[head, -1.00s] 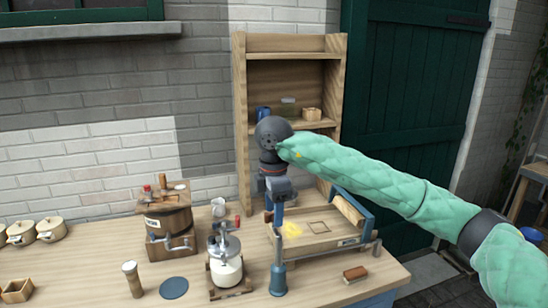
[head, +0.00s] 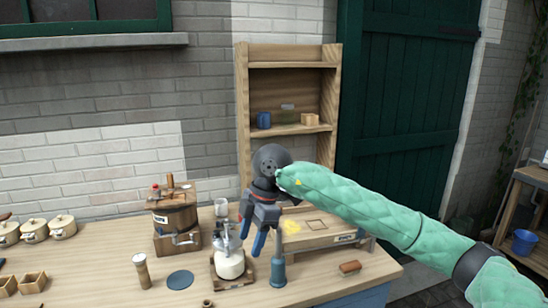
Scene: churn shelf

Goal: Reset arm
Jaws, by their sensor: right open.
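My right arm, in a green quilted sleeve, comes in from the right. Its gripper (head: 252,236) is open and empty, fingers pointing down, in front of the shelf unit (head: 242,120). In the picture it lies just right of the glass jar churn (head: 230,264) and overlaps the left part of the wooden tray (head: 335,239). I cannot tell how high it is above the table. My left gripper is not in view.
On the table (head: 100,262) stand a wooden barrel churn (head: 176,222), a blue-grey upright tool (head: 278,268), a wooden cylinder (head: 142,271), a dark disc (head: 180,280) and a brush (head: 350,267). A blue mug (head: 264,120) and a wooden box (head: 309,119) sit on the shelf.

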